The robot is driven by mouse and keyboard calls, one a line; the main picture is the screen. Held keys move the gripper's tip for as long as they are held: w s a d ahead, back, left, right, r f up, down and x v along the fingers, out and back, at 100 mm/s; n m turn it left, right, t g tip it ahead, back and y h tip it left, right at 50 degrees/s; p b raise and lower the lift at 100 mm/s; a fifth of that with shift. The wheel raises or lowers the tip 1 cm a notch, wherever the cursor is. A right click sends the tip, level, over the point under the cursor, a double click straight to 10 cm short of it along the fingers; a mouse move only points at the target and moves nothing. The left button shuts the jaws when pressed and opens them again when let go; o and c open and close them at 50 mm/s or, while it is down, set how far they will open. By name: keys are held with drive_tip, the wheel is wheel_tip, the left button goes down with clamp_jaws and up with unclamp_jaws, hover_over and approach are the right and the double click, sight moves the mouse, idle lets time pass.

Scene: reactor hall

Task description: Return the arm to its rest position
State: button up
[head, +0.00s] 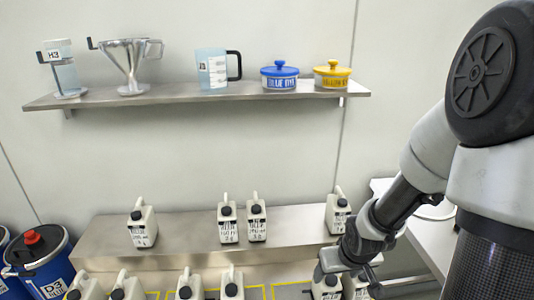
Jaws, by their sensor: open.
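My arm comes in from the right edge and reaches down and left over the right end of the low metal bench. My gripper (352,272) is at its lower end, small and partly hidden by the wrist, and its jaws are open. It is just above and in front of white jugs (326,287) at the bottom of the view. I cannot tell whether it touches them. Nothing is visibly held.
White jugs with black caps (142,224) stand on the low bench (185,232) and in front of it. A wall shelf (180,97) holds a funnel (130,62), a beaker (212,70) and lidded dishes (279,77). Blue drums (45,262) stand left. A white table (432,240) is behind my arm.

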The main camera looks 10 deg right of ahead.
drive_tip(key=s+a+r+t, duration=0.1)
drive_tip(key=s+a+r, duration=0.25)
drive_tip(key=r, duration=0.45)
drive_tip(key=s+a+r, duration=0.3)
drive_tip(key=s+r, duration=0.2)
drive_tip(key=r, duration=0.4)
drive_tip(key=s+a+r+t, duration=0.1)
drive_tip(key=s+a+r, duration=0.2)
drive_tip(key=s+r, duration=0.35)
wheel_tip(320, 180, up, 13)
drive_tip(key=w+p, duration=0.2)
drive_tip(key=p, duration=1)
drive_tip(key=shift+d+g, duration=0.3)
